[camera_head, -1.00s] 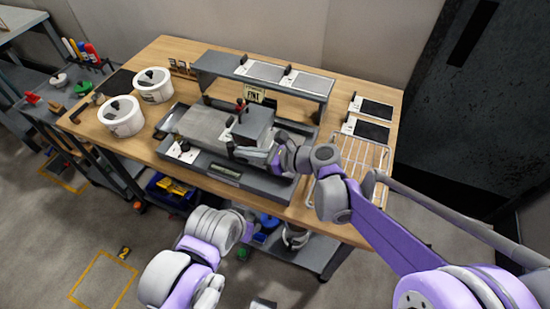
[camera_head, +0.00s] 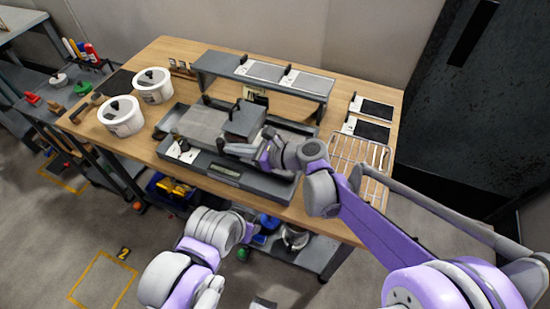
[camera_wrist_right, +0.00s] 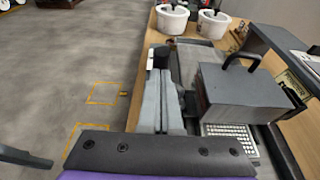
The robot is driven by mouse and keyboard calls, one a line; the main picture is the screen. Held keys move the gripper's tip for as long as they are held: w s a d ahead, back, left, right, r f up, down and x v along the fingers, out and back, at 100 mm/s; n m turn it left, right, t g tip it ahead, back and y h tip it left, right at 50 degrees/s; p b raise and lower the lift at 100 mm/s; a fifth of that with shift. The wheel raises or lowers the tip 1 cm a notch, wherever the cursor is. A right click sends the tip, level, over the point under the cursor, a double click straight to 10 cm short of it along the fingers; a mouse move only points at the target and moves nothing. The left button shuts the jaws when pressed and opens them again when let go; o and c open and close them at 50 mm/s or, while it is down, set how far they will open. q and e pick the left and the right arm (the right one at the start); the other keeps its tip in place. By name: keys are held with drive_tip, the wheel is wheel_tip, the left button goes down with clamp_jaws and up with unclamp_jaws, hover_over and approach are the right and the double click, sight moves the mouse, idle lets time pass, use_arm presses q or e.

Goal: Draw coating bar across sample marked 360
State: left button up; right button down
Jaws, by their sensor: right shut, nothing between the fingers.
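A grey block with a black handle (camera_head: 243,121) sits across the coating bench (camera_head: 225,172) in the middle of the table. It also shows in the right wrist view (camera_wrist_right: 240,95). A grey sheet (camera_head: 201,122) lies on the bench to its left. A white tag (camera_head: 181,153) lies at the bench's front left; I cannot read 360 on any tag. My right gripper (camera_head: 224,147) is shut and empty in front of the block. Its fingers (camera_wrist_right: 160,80) lie along the block's side in the wrist view; contact is unclear.
Two white pots (camera_head: 121,116) stand on the left of the table.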

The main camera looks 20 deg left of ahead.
drive_tip(key=shift+a, duration=1.15)
drive_tip(key=shift+d, duration=0.2)
drive_tip(key=d, duration=0.3)
drive_tip(key=shift+d+b, duration=0.35)
drive_tip(key=s+d+f+n+t+h+p, duration=0.1)
drive_tip(key=s+d+n+h, duration=0.4)
drive_tip(key=d, duration=0.9)
drive_tip(key=s+d+f+n+t+h+p, duration=0.1)
drive_tip(key=s+d+n+h, duration=0.3)
drive_tip(key=d, duration=1)
drive_tip(key=s+d+f+n+t+h+p, duration=0.1)
drive_tip(key=s+d+n+t+h+p, duration=0.1)
drive_tip(key=s+d+n+h, duration=0.3)
drive_tip(key=d+n, duration=0.4)
drive_tip(key=d, duration=0.6)
drive_tip(key=shift+s+t+h, duration=0.3)
drive_tip(key=shift+t, duration=0.1)
